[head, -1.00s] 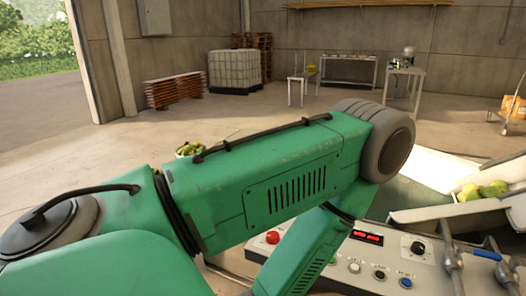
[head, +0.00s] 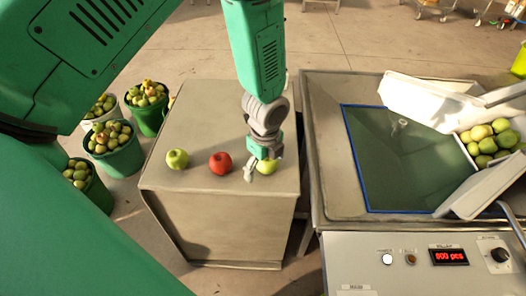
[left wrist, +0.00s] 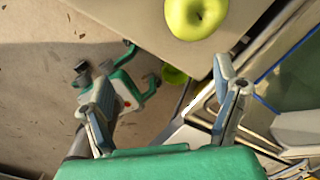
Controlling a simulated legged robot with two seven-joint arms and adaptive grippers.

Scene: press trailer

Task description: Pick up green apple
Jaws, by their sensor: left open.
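A yellow-green apple (head: 267,167) sits on the box-like stand (head: 220,110), partly hidden behind my left gripper (head: 257,168). A red apple (head: 220,162) and another green apple (head: 177,159) stand to its left in a row. In the left wrist view my left gripper (left wrist: 165,85) has its fingers spread, with nothing between them. A green apple (left wrist: 196,17) shows whole but for its top edge, beyond the fingertips at the top of that view. My right gripper is not seen.
A water tank (head: 385,165) with a blue rim stands right of the stand, with white chutes and a crate of apples (head: 488,138). A control panel (head: 415,262) is in front. Buckets of apples (head: 115,150) stand on the floor at left.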

